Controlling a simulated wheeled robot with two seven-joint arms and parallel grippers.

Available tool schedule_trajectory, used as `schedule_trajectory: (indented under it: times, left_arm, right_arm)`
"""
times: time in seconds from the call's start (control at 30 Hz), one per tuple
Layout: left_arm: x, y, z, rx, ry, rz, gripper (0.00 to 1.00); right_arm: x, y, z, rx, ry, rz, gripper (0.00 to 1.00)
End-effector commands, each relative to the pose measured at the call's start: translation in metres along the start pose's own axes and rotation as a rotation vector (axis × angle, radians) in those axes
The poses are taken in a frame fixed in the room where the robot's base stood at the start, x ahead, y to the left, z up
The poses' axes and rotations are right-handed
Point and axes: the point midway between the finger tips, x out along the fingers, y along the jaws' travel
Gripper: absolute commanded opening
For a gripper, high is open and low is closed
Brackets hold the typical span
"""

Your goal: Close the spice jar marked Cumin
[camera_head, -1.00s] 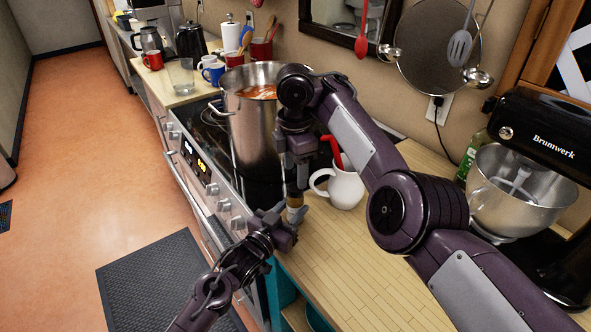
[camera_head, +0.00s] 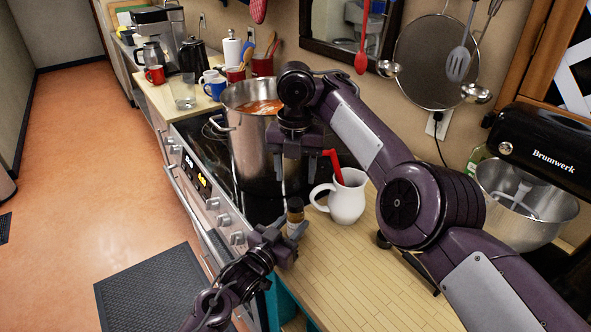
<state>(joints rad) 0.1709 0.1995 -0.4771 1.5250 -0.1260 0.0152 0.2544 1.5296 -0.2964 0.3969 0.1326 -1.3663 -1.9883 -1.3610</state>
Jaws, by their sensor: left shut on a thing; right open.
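A small jar (camera_head: 295,211) with a brown body and a dark top stands upright at the near edge of the wooden counter, beside the stove. Its label cannot be read, and I cannot tell whether the dark top is a seated lid. My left gripper (camera_head: 291,236) is shut on the jar's lower part, which its fingers hide. My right gripper (camera_head: 296,168) is open and empty, pointing down above the jar, with a gap between its fingers and the jar top.
A white pitcher (camera_head: 347,201) with a red utensil stands just right of the jar. A large steel pot (camera_head: 250,150) of red liquid is on the stove behind. A mixer with a steel bowl (camera_head: 520,215) stands at the right.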

Motion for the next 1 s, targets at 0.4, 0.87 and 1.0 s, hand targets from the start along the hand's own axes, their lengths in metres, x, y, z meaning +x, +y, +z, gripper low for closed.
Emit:
schedule_trajectory:
  times: [0.4, 0.87, 1.0]
  left_arm:
    - [0.0, 0.0, 0.0, 0.0, -0.001, 0.0, 0.0]
    - [0.0, 0.0, 0.0, 0.0, -0.001, 0.0, 0.0]
    - [0.0, 0.0, 0.0, 0.0, -0.001, 0.0, 0.0]
  right_arm:
    - [0.014, 0.0, 0.0, 0.003, 0.002, -0.001, 0.52]
    - [0.072, -0.001, 0.001, 0.008, 0.0, -0.002, 0.52]
    - [0.078, 0.0, 0.0, 0.006, 0.0, -0.001, 0.52]
